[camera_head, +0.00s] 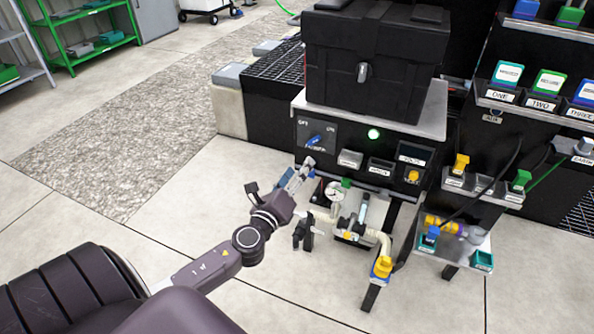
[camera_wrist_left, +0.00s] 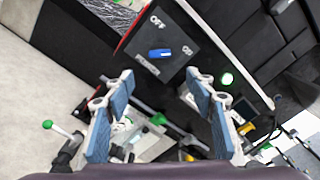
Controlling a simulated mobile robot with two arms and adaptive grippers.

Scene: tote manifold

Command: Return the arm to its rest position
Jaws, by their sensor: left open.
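My left arm comes in from the left in the head view, and its gripper (camera_head: 297,177) hangs in front of the black control panel, left of the pressure gauge. In the left wrist view the blue finger pads of this gripper (camera_wrist_left: 158,100) stand wide apart with nothing between them. Beyond them is the panel's OFF/ON switch plate with a blue knob (camera_wrist_left: 159,53), which also shows in the head view (camera_head: 314,140). A green lamp (camera_wrist_left: 227,79) glows to its right; it also shows in the head view (camera_head: 373,134). My right gripper is not in view.
A black tote (camera_head: 376,62) sits on the shelf above the panel. Pipes with a gauge (camera_head: 335,191) and a yellow-capped fitting (camera_head: 382,266) stand below it. Labelled holders with coloured blocks (camera_head: 548,84) are at right. The floor (camera_head: 150,240) left of the bench is clear.

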